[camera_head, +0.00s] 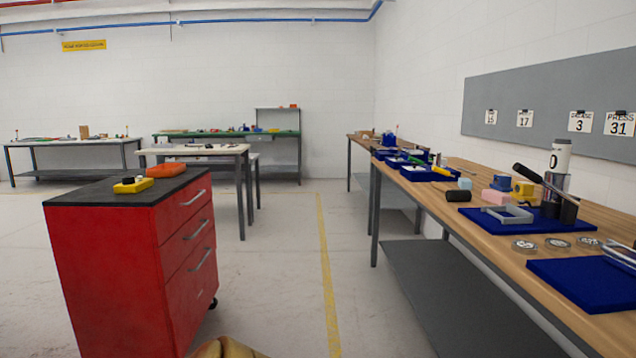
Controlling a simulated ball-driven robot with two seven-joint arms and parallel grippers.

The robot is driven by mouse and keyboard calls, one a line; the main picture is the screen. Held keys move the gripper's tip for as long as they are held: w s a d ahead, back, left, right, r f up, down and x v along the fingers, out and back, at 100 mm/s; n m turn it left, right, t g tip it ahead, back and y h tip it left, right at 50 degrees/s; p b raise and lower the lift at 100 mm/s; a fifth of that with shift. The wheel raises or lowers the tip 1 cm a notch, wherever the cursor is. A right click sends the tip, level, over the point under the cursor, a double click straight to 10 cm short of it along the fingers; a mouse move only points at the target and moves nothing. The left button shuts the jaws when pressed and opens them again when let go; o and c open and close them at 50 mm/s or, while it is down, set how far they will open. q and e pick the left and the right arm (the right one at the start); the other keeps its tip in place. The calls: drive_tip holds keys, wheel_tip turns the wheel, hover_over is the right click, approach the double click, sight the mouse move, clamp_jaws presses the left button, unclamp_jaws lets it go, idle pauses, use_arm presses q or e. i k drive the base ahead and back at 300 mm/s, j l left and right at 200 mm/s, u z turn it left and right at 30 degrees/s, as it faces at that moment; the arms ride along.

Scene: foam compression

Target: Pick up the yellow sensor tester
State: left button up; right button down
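A small yellow device (133,186) with a dark round part and a small light part on top lies on the black top of the red drawer cabinet (112,265), near its left side. It looks like the sensor tester, but it is too small to read any marking. An orange case (166,170) lies behind it and to the right, apart from it or nearly so. Neither of my grippers shows in the head view.
A wooden workbench (487,238) runs along the right, with blue mats, a press, a yellow block (523,191) and several small parts. Other tables stand at the back. The floor between cabinet and bench is clear, with a yellow line (327,270).

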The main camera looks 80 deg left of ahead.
sight(130, 185)
drive_tip(key=u, duration=3.6)
